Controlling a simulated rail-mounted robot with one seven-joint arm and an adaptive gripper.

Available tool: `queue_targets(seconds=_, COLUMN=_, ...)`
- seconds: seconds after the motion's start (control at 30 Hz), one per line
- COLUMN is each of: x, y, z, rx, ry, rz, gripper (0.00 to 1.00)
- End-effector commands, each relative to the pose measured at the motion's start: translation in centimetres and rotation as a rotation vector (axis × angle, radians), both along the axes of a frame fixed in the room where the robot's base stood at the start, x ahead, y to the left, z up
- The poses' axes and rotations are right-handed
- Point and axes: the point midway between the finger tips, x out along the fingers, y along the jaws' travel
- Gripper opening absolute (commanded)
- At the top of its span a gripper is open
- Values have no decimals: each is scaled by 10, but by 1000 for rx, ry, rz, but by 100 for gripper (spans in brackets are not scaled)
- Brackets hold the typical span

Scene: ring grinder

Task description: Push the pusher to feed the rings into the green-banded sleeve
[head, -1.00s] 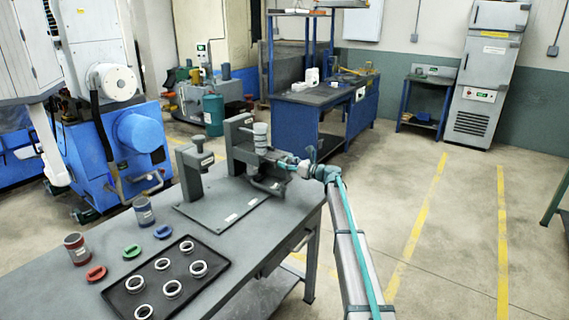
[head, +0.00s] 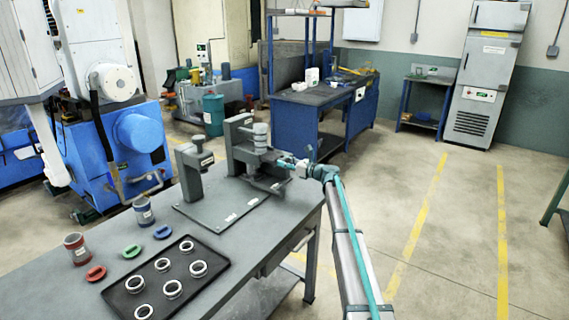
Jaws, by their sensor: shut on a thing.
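A dark grey fixture (head: 240,150) stands at the far end of the bench plate, with a light grey ringed cylinder (head: 260,137) upright in it. My gripper (head: 285,162) is at the right side of this fixture, at about the height of the cylinder's lower end. It is shut on a small part there, which appears to be the pusher; the fingers and arm hide most of it. I cannot make out a green band on the cylinder, so I cannot tell surely whether it is the sleeve or the rings.
A second grey upright (head: 190,172) stands left on the same plate (head: 222,215). A black tray (head: 218,264) holds several pale rings. Red-banded (head: 75,248) and blue-banded (head: 143,210) cylinders stand beside red (head: 96,273), green (head: 131,251) and blue (head: 162,232) flat pieces.

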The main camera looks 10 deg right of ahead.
Motion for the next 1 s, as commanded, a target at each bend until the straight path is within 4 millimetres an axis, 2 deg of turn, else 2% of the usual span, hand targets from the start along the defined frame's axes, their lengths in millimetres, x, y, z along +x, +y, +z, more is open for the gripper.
queue_targets(seconds=1.0, x=33, y=36, z=2, rx=1, ry=-1, rz=-1, gripper=7)
